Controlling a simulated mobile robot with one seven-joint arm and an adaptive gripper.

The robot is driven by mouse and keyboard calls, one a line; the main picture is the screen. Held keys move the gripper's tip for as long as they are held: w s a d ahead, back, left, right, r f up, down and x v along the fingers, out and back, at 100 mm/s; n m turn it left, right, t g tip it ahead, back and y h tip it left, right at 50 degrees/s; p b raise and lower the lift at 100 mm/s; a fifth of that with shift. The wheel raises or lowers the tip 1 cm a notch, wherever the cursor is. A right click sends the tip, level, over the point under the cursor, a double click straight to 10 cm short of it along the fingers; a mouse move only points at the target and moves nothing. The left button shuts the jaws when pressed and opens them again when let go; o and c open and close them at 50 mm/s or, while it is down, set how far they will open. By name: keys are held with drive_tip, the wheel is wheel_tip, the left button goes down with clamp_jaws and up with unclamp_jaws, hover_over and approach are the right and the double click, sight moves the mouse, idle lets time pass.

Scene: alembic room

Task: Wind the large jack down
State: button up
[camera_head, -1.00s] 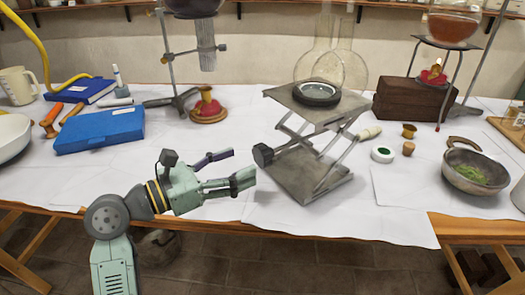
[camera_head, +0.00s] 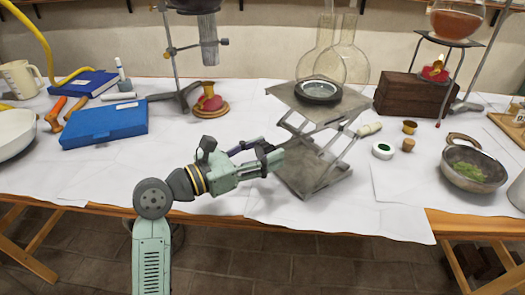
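The large jack (camera_head: 318,108) stands raised on the white-covered table, with its top plate well above its base plate and its crossed struts open. A round dark-rimmed dish (camera_head: 318,90) sits on its top plate. A dark knob (camera_head: 264,150) sticks out on the jack's left side, and a pale wooden handle (camera_head: 369,129) sticks out on its right. My gripper (camera_head: 272,152) is at the dark knob, with its fingers apart on either side of it. The near finger hides part of the knob. I cannot tell whether the fingers press on it.
Large glass flasks (camera_head: 335,55) stand behind the jack. A green-topped jar (camera_head: 382,151), small corks (camera_head: 408,145) and a bowl of green herbs (camera_head: 472,165) are to the right. A red-and-brass burner (camera_head: 209,103) and a blue box (camera_head: 104,125) are to the left. The table's front edge is clear.

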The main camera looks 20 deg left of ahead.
drive_tip(key=c, duration=0.7)
drive_tip(key=shift+c, duration=0.2)
drive_tip(key=shift+f+b, duration=0.2)
drive_tip(key=shift+b, duration=0.45)
